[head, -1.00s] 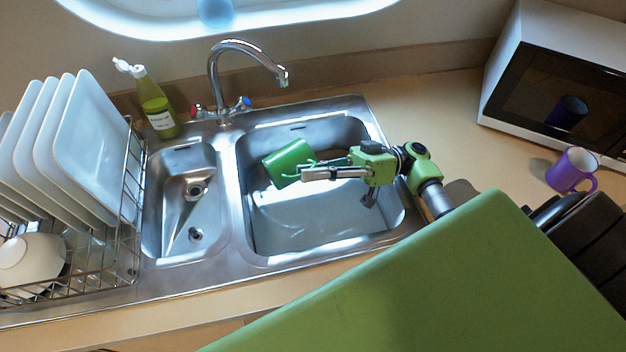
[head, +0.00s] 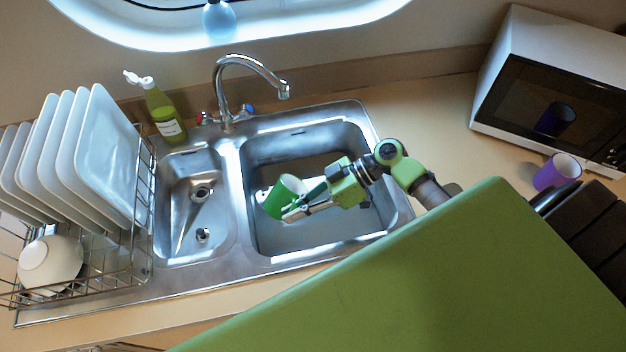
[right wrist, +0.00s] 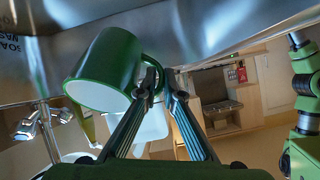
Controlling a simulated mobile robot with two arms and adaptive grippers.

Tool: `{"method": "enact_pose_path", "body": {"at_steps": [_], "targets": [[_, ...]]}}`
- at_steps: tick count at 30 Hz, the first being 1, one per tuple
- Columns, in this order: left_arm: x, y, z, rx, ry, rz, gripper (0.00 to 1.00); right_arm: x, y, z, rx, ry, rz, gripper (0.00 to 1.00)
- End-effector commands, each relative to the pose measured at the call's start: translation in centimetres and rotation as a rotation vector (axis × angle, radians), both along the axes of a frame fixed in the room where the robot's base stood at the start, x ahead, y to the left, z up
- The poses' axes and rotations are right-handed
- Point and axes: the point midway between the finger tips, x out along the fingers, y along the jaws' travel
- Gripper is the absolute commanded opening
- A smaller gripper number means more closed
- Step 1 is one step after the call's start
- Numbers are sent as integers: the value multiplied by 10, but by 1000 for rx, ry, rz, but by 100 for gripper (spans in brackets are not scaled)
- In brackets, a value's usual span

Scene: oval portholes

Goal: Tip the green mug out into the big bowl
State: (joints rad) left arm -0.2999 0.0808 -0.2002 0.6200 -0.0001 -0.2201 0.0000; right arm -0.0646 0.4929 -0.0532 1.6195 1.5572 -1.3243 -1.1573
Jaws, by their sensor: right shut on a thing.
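The green mug (head: 280,199) is tilted inside the outline of the big bowl (head: 255,160), the larger right-hand basin of the steel sink. My right gripper (head: 303,207) is shut on the mug at its handle side. In the right wrist view the mug (right wrist: 112,65) hangs tilted beside the fingertips (right wrist: 160,82), with a pale round end towards the lower left. I cannot tell whether anything is in it or pouring out, nor its exact height above the basin floor. My left gripper is not in view.
The tap (head: 228,90) stands behind the basins; the smaller basin (head: 200,165) is to the left. A plate rack (head: 140,215), soap bottle (head: 165,112), microwave (head: 500,90) and purple mug (head: 556,172) stand around the sink. The counter right of the tap is clear.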

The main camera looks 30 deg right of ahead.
Motion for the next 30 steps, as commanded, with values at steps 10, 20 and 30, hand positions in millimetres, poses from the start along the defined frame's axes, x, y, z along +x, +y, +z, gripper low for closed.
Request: {"method": "enact_pose_path", "body": {"at_steps": [10, 20, 30], "targets": [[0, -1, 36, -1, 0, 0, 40, -2, 22, -10, -225, -23, 1, 0], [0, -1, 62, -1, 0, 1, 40, -3, 40, -25, -401, -41, 0, 0], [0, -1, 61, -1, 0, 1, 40, -3, 55, -40, -564, -58, -4, 0]]}}
